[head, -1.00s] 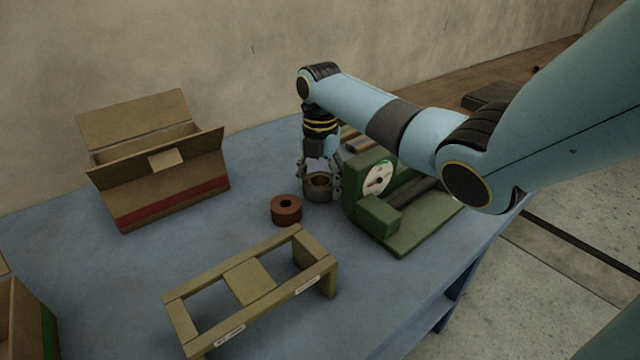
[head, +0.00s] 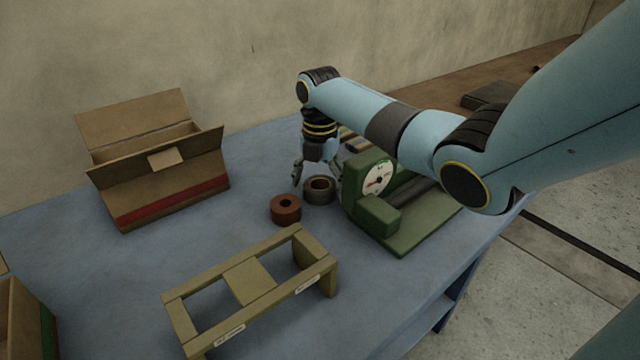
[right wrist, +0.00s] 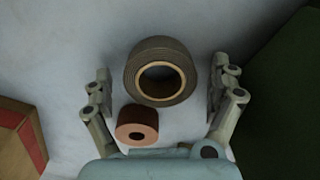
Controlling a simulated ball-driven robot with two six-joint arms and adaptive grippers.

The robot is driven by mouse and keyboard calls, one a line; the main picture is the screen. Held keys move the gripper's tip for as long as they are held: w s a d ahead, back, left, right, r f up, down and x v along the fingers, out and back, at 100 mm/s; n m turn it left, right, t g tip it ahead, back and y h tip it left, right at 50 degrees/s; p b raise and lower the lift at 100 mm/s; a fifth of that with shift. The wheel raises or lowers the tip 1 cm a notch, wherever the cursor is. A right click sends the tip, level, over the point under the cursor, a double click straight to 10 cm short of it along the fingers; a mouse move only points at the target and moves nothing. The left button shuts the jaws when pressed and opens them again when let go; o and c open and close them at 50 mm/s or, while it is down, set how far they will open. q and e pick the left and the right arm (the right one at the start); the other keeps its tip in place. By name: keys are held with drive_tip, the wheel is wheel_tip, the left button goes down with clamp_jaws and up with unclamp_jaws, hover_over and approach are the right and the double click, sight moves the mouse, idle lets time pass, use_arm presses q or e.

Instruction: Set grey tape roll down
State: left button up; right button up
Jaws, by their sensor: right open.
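The grey tape roll (head: 319,196) lies flat on the blue table, hole up, between the brown roll and the green machine. My right gripper (head: 317,182) is open above it, with a finger off to each side. In the right wrist view the grey tape roll (right wrist: 160,96) sits between the two spread fingers of the gripper (right wrist: 161,92), with a gap on both sides. My left gripper is not in view.
A reddish-brown roll (head: 285,213) stands close to the grey roll's left. A green machine with a dial (head: 382,208) is close on the right. A wooden frame (head: 250,283) is in front, and an open cardboard box (head: 165,180) at back left.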

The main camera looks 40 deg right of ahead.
sight(320, 184)
wheel_tip(320, 184, up, 12)
drive_tip(key=shift+p, duration=0.4)
drive_tip(key=shift+r, duration=0.1)
idle(0.3)
